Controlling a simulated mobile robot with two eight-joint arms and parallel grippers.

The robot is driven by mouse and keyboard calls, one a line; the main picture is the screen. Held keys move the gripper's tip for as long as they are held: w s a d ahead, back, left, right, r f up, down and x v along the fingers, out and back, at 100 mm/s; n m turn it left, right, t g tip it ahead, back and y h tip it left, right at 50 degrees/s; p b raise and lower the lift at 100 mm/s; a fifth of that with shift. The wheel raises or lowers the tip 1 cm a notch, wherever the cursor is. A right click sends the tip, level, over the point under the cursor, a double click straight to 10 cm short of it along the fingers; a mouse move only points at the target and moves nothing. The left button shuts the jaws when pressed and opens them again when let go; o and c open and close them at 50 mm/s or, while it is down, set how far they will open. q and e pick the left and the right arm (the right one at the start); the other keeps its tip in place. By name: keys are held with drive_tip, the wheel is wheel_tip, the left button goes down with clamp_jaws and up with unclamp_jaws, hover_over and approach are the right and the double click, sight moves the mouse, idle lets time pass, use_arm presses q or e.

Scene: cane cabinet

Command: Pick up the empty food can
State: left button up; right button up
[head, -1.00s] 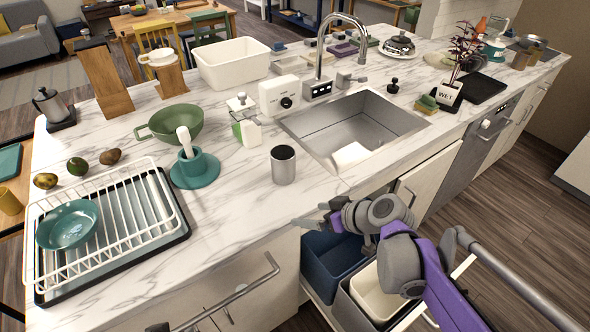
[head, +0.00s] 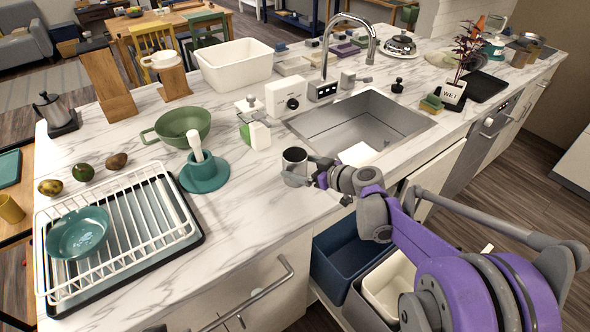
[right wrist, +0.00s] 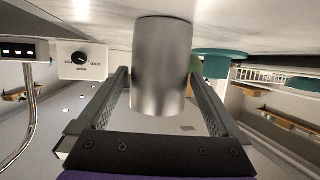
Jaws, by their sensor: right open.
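The empty food can (head: 294,160) is a plain grey metal cylinder, upright on the marble counter in front of the sink. My right gripper (head: 305,172) is at the can, its fingers around the can's lower part in the head view. In the right wrist view the can (right wrist: 162,65) stands between the two open fingers (right wrist: 162,98), with a visible gap on each side near the finger tips. The right gripper is open. My left gripper is not in view.
The steel sink (head: 335,128) is just behind the can. A teal holder with a white handle (head: 203,174) and a dish rack (head: 120,235) stand to the left. An open drawer with bins (head: 340,252) is below the counter edge.

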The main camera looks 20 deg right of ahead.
drive_tip(key=x, duration=0.2)
drive_tip(key=shift+w+a+f, duration=0.1)
drive_tip(key=shift+w+f, duration=0.05)
drive_tip(key=shift+w, duration=0.1)
drive_tip(key=shift+s, duration=0.1)
drive_tip(key=c, duration=1.1)
drive_tip(key=shift+c, duration=0.2)
